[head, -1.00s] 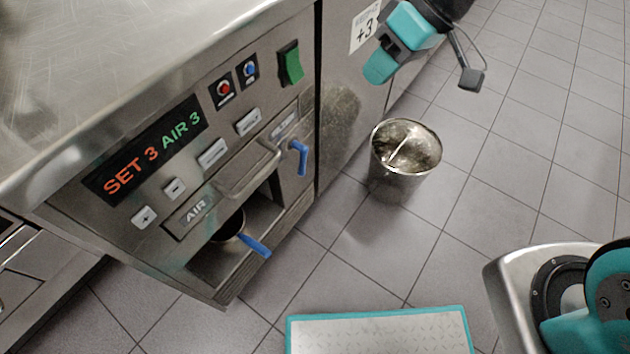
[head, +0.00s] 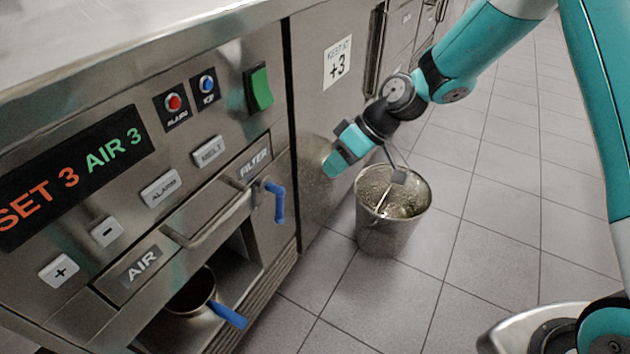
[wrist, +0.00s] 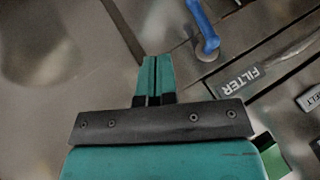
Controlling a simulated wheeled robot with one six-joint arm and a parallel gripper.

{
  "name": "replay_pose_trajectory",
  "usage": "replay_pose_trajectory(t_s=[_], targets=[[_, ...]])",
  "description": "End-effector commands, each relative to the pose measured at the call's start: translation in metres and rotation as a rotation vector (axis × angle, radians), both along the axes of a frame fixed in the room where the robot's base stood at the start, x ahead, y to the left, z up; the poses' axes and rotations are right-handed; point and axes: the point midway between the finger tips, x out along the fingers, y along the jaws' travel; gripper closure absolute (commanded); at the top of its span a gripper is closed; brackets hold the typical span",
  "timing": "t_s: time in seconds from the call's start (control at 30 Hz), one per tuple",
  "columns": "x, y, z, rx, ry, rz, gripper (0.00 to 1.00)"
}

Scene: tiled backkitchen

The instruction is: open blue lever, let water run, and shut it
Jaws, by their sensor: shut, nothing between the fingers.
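The blue lever (head: 274,200) hangs down from a metal pivot beside the FILTER label (head: 254,158) on the steel machine front. It also shows at the top of the wrist view (wrist: 203,28). My gripper (head: 331,166) is shut and empty. It is to the right of the lever, in front of the steel door panel, and apart from the lever. In the wrist view its fingers (wrist: 153,66) are pressed together, left of the lever. I see no running water.
A metal bucket (head: 393,215) stands on the tiles below and behind my gripper. A pot with a blue handle (head: 228,315) sits in the open recess below the AIR label (head: 140,265). A green switch (head: 259,88) is above FILTER. The tiled floor (head: 400,295) in front is clear.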

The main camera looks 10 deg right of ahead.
Motion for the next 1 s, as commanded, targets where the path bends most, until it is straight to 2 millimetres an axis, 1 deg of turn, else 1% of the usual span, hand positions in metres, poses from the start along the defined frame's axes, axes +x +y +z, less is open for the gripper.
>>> replay_pose_trajectory(t_s=[0.03, 0.2, 0.43, 0.53, 0.7, 1.0], targets=[[-0.001, 0.006, -0.009, 0.000, 0.001, 0.003, 1.00], [-0.002, 0.027, -0.038, -0.002, 0.004, 0.004, 1.00], [-0.003, 0.058, -0.075, 0.000, 0.002, 0.004, 1.00], [-0.013, 0.071, -0.068, 0.000, -0.001, 0.004, 1.00], [-0.024, 0.083, -0.065, -0.001, 0.000, 0.001, 1.00], [-0.028, 0.086, -0.062, -0.001, 0.001, 0.000, 1.00]])
